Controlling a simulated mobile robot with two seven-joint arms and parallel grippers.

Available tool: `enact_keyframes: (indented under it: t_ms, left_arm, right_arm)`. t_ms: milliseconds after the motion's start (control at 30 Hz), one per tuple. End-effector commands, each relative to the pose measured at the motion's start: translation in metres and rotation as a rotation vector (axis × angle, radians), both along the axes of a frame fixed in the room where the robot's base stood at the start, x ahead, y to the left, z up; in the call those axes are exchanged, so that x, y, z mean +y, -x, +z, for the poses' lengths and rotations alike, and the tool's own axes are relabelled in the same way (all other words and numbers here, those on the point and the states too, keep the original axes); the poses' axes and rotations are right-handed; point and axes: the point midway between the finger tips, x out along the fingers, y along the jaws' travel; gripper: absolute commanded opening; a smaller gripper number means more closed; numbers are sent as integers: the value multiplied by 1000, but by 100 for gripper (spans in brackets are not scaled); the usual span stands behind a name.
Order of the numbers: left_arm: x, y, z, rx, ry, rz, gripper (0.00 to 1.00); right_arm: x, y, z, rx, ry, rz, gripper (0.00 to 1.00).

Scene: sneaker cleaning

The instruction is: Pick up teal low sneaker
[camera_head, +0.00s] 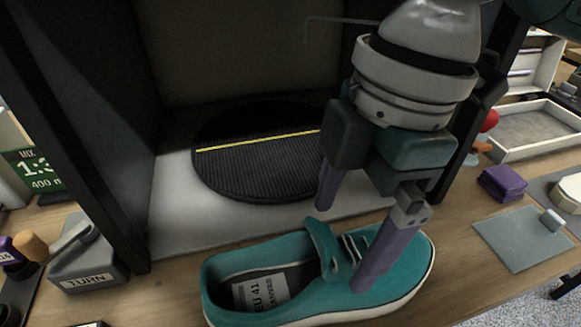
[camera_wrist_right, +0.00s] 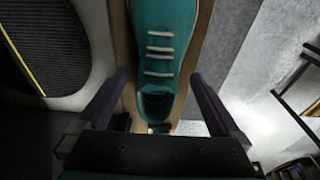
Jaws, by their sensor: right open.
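The teal low sneaker (camera_head: 385,289) lies on the wooden table in front of the dark booth, its opening to the left and its toe to the right. A white label reading EU 41 shows inside it. My right gripper (camera_head: 340,245) is open over the sneaker's laced part, one purple finger in front of the shoe's near side and the other towards its far side. In the right wrist view the sneaker (camera_wrist_right: 164,75) runs up between the two spread fingers (camera_wrist_right: 158,95). I cannot tell whether the fingers touch it. My left gripper is not in view.
A round black ribbed turntable (camera_head: 250,170) with a yellow line sits inside the booth. A grey TURN box (camera_head: 88,268) is at left. A purple block (camera_head: 502,183), a grey plate (camera_head: 520,243) and a white tray (camera_head: 540,130) are at right.

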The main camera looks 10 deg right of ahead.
Motion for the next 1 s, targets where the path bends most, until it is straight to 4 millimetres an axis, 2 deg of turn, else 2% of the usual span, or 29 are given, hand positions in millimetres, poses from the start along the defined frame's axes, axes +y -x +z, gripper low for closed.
enact_keyframes:
  t_ms: [167,400,700,1000]
  left_arm:
    - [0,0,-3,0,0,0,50]
    - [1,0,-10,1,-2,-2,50]
    - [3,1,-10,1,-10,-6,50]
    - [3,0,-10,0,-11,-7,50]
  right_arm:
    - [3,1,-17,2,-1,1,100]
    - [7,1,-54,1,0,1,100]
    - [8,1,-60,-2,1,1,100]
    - [8,1,-59,-2,0,1,67]
